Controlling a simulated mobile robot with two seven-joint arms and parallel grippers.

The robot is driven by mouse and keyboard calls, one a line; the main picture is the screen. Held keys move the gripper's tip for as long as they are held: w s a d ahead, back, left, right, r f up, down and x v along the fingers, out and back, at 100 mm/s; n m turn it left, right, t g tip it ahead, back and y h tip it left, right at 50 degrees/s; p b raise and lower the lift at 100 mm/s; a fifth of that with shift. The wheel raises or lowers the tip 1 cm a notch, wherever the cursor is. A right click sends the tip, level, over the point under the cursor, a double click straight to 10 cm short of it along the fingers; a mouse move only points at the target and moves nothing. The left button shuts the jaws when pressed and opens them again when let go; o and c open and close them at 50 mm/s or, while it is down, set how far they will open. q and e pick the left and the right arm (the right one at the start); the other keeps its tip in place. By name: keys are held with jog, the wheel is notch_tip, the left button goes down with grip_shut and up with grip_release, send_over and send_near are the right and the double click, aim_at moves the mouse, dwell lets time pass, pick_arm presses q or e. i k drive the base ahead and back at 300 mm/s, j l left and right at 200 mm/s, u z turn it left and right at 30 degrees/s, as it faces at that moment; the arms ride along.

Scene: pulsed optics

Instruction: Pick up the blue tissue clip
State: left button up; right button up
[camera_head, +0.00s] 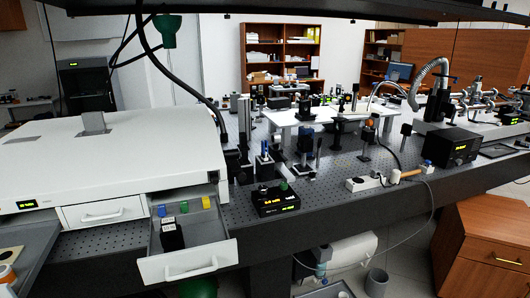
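A small blue piece (162,211), which looks like the blue tissue clip, is at the back left of the open white drawer (188,264). A small green piece (184,206) and a yellow piece (206,202) are in a row to its right, apart from it. A black block with a white label (172,234) stands in the drawer in front of the blue piece and to its right. Neither of my grippers shows in this view.
The drawer juts out below a large white instrument (120,150) on the perforated optics table (330,185). A shut drawer (103,211) is to its left. A black box with a lit display (275,200) stands to its right. Several mounted optics crowd the table behind.

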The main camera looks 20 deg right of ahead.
aim_at(264, 145)
jog(key=i+l, duration=0.15)
jog(key=l, duration=0.45)
jog(key=i+l+u, duration=0.15)
jog(key=l, duration=0.45)
jog(key=i+l, duration=0.1)
jog(key=l, duration=0.55)
jog(key=i+l+u, duration=0.15)
jog(key=l, duration=1.1)
jog(key=i+u, duration=0.05)
